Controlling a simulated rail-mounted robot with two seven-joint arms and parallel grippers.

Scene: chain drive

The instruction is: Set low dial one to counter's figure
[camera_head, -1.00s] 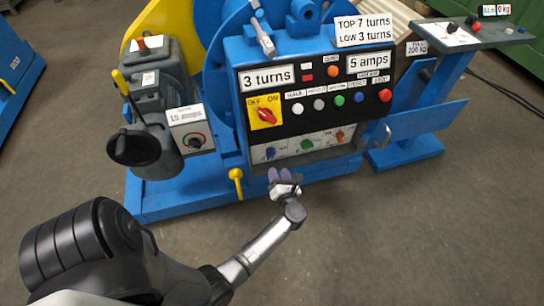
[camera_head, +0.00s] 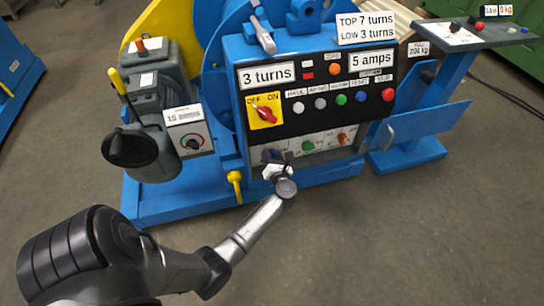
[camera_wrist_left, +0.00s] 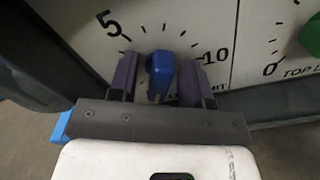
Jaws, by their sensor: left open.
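The blue dial (camera_wrist_left: 160,72) sits on a white scale panel in the left wrist view, with a 5 at upper left and a 10 at right. My left gripper (camera_wrist_left: 160,78) is open, with one purple finger on each side of the blue knob; I cannot tell whether they touch it. In the head view my left gripper (camera_head: 272,162) covers most of the blue dial at the panel's lower left. The counter display (camera_head: 267,75) reads "3 turns". A sign (camera_head: 365,27) reads "TOP 7 turns, LOW 3 turns". My right gripper is not in view.
A green dial (camera_head: 308,146) and an orange dial (camera_head: 342,138) are to the right on the same lower panel. Above are a red switch (camera_head: 265,114) on yellow and a row of buttons. A yellow-handled lever (camera_head: 235,183) stands just left of my gripper.

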